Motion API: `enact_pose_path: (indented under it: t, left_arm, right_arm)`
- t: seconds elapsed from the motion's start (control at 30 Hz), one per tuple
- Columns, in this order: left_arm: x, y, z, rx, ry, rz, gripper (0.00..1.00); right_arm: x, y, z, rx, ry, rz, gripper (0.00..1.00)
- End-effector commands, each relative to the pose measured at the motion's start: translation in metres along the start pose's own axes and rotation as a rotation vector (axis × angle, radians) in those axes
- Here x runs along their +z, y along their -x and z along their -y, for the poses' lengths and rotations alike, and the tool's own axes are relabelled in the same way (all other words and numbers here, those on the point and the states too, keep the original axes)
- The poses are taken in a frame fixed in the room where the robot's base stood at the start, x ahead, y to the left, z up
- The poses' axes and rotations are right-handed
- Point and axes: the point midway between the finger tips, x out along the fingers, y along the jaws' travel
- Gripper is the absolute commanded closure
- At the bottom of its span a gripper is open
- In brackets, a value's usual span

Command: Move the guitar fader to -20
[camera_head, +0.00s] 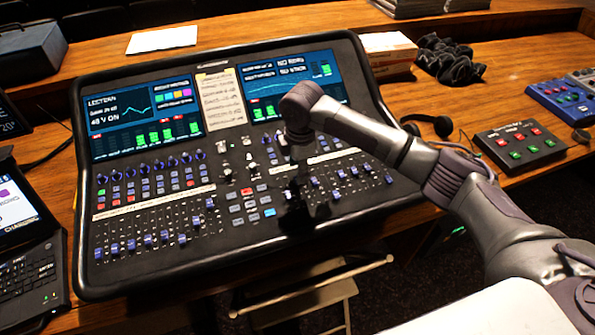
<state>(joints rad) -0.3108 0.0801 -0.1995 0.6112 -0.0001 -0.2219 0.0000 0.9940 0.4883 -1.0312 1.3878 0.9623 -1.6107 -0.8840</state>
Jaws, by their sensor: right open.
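The mixing desk (215,262) stands tilted on the wooden table, with two lit screens at its top. A left bank of faders (165,237) and a right bank of faders (350,178) run along its lower part. The labels are too small to read, so I cannot tell which fader is the guitar one. My right gripper (297,215) is open, pointing down over the desk just left of the right fader bank. It is dark and hides the faders beneath it. I cannot tell whether it touches any. My left gripper is not in view.
A label sheet (223,100) lies between the screens. A laptop (28,265) stands at the left. A button box (520,143), a blue pedal (562,104), headphones (430,124) and a black cable bundle (449,62) lie at the right. A stool (318,293) stands below the front edge.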

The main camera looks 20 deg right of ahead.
Motion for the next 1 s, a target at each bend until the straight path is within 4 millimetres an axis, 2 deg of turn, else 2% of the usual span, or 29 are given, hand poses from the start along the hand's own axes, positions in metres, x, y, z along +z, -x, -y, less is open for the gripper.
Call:
enact_pose_path:
  t: [0.03, 0.17, 0.3, 0.6, 0.9, 1.0]
  left_arm:
    - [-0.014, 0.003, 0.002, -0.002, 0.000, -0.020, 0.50]
    - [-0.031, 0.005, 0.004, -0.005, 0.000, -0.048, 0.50]
    - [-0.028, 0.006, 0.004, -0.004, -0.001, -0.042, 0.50]
    - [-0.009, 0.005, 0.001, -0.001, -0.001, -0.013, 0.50]
    - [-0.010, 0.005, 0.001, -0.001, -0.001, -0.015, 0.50]
    - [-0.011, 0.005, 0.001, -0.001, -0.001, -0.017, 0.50]
  right_arm:
    - [0.000, -0.008, 0.001, -0.003, 0.000, 0.000, 0.50]
    - [0.000, -0.024, 0.000, -0.001, -0.001, 0.001, 0.50]
    - [0.000, -0.032, 0.000, 0.000, 0.000, 0.000, 0.50]
    - [0.000, -0.034, 0.000, 0.001, 0.000, 0.000, 0.52]
    - [0.000, -0.034, 0.000, 0.001, 0.000, 0.000, 1.00]
    - [0.000, -0.034, 0.000, 0.001, 0.000, 0.000, 1.00]
